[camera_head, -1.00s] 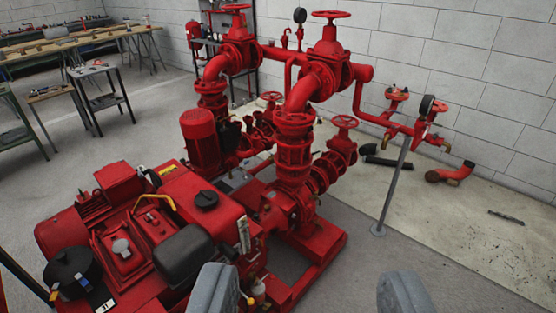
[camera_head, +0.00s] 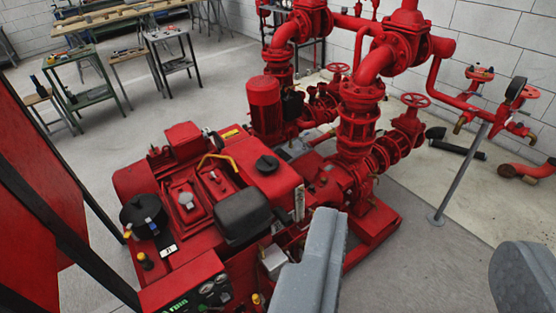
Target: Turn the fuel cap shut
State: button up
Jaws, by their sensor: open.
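The fuel cap is most likely the round black cap (camera_head: 267,164) on top of the red tank (camera_head: 275,185) of the pumpset, near the middle of the camera view. From here I cannot tell whether it is fully turned shut. My gripper (camera_head: 420,275) shows as two grey fingers at the bottom, spread wide apart with nothing between them. It is in front of and to the right of the cap, not touching it. The left finger hides part of the pumpset's near side.
Red pipes and valves (camera_head: 360,110) rise behind and right of the cap. A black box-shaped part (camera_head: 242,215) and a yellow handle (camera_head: 218,158) are close to it. A grey post (camera_head: 460,175) stands right. A red panel (camera_head: 40,170) with dark posts is at left. Workbenches stand at the back.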

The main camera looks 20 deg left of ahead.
aim_at(266, 163)
jog(key=z, duration=0.9)
jog(key=k, duration=0.95)
jog(key=u, duration=1.15)
jog(key=i, duration=1.7)
jog(key=z, duration=0.05)
